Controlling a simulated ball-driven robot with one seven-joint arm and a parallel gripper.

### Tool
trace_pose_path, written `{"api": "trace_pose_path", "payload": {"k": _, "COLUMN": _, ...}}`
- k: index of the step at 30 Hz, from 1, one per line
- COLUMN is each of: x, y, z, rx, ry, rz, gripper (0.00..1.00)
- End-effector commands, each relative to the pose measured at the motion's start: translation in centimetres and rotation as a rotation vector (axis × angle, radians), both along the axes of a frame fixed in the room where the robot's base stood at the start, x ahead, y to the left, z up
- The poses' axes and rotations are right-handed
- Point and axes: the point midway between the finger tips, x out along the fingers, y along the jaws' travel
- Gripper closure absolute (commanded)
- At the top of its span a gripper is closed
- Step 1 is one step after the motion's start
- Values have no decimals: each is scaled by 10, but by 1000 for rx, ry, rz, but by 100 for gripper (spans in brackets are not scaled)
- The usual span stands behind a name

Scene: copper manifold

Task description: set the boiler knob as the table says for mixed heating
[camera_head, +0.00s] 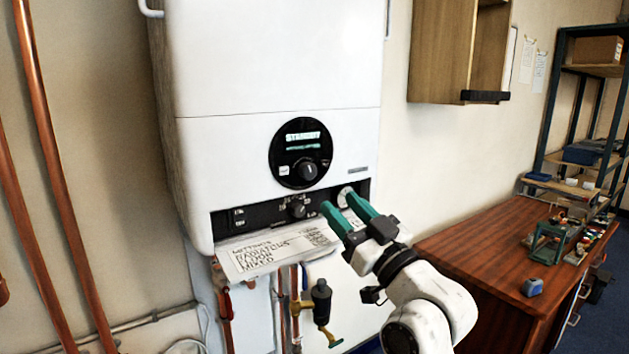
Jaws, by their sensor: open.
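The white boiler (270,75) hangs on the wall. Its round black display (300,135) has two lit lines, too blurred to read surely, and a dark knob (307,171) below them. The dark lower strip carries another black knob (297,208). A printed table card (275,252) tilts out below the strip. Its rows seem to read radiators, floor and mixed; the right column is too small to read. My gripper (338,199) is open, its two green fingers pointing at the strip, right of the lower knob. They partly cover a pale round dial (346,197). Contact cannot be told.
Copper pipes (50,150) run up the wall at left. Pipes and a valve with a yellow handle (321,300) hang below the boiler. A wooden cabinet (455,50) is at upper right. A brown workbench (480,245) with small items stands at right.

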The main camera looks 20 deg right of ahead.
Motion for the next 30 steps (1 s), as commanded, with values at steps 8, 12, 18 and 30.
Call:
{"api": "trace_pose_path", "payload": {"k": 8, "x": 43, "y": 15, "z": 22, "rx": 0, "ry": 3, "rz": 1, "gripper": 55}}
{"api": "trace_pose_path", "payload": {"k": 12, "x": 63, "y": 21, "z": 30, "rx": -1, "ry": 4, "rz": 1, "gripper": 55}}
{"api": "trace_pose_path", "payload": {"k": 18, "x": 81, "y": 26, "z": 36, "rx": 0, "ry": 4, "rz": 0, "gripper": 55}}
{"api": "trace_pose_path", "payload": {"k": 30, "x": 86, "y": 28, "z": 36, "rx": 0, "ry": 4, "rz": 0, "gripper": 57}}
